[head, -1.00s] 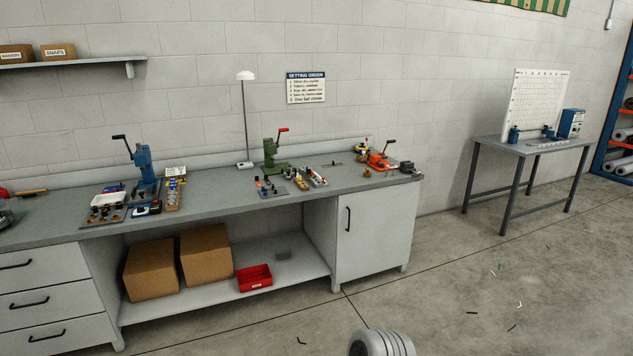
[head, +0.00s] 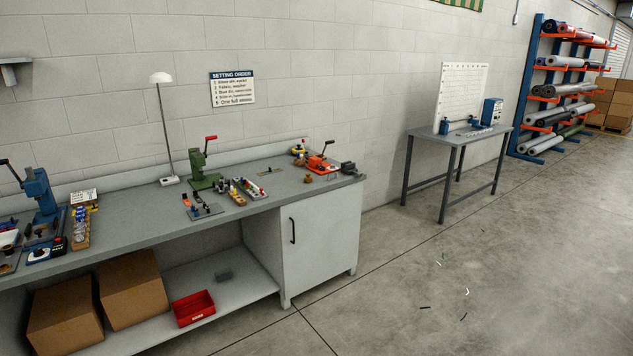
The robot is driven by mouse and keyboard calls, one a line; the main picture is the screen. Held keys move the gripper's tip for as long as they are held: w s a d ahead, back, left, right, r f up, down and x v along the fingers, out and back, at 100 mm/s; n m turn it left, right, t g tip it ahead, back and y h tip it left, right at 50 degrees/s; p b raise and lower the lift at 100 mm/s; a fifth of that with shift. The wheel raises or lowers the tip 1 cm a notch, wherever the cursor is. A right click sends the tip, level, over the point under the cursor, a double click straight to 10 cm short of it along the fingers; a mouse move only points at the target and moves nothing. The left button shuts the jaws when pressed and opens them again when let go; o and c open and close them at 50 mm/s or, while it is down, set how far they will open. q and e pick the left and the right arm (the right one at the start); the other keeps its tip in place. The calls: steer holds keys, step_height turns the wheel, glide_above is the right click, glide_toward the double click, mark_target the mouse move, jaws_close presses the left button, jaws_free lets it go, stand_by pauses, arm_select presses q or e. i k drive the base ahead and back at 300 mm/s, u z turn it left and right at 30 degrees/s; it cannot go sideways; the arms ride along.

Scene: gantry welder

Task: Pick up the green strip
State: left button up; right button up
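I cannot make out a green strip for certain in the head view. Several small scraps lie on the concrete floor right of the bench: a white curved one (head: 467,292), a dark one (head: 424,307), another dark one (head: 463,316) and a pale one (head: 439,262). They are too small for me to tell if any is green. Neither of my grippers is in view.
A long grey workbench (head: 130,218) with hand presses and a cabinet (head: 321,235) runs along the wall. A grey side table (head: 455,136) stands beyond it, and a blue rack of rolls (head: 540,75) farther right. The floor in the right foreground is open.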

mark_target(243, 185)
steer(key=z, duration=0.75)
steer(key=i, duration=3.6)
steer(key=u, duration=1.95)
steer(key=i, duration=0.6)
steer(key=u, duration=0.55)
